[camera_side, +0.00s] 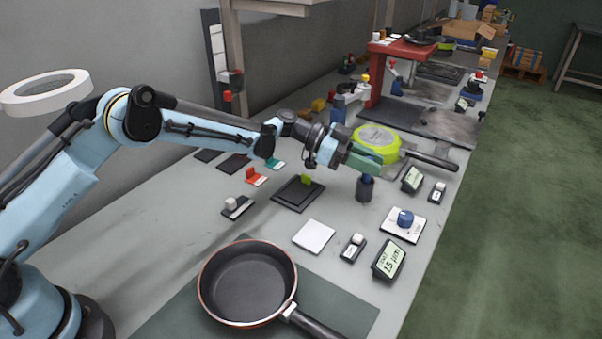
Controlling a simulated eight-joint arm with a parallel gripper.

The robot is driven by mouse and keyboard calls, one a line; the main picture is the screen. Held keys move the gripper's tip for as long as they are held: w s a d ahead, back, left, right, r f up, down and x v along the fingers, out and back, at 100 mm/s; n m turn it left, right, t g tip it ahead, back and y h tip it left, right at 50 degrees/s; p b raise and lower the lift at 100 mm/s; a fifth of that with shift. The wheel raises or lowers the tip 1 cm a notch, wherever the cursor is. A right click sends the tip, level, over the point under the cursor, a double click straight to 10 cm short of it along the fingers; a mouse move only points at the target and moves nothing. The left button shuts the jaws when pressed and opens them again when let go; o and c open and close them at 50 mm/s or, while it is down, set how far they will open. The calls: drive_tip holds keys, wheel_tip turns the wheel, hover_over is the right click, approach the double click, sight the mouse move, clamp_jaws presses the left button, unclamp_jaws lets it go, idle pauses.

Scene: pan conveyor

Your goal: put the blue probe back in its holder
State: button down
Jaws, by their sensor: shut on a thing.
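The probe stands roughly upright at the mouth of a dark cup-shaped holder (365,190). Its lower end is hidden, so I cannot tell how deep it sits. The fingers hide its top.
The lime-green pan (377,137) lies just behind my gripper. A white plate with a blue knob (405,217), a gauge reading 15 µm (389,260) and a white square (314,236) lie nearby. A dark frying pan (248,284) is in front.

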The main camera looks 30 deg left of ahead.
drive_tip(key=shift+f, duration=0.9)
drive_tip(key=c, duration=0.8)
unclamp_jaws()
drive_tip(key=shift+c, duration=0.2)
drive_tip(key=shift+a, duration=0.1)
drive_tip(key=v, duration=1.2)
drive_tip(key=shift+r, duration=0.15)
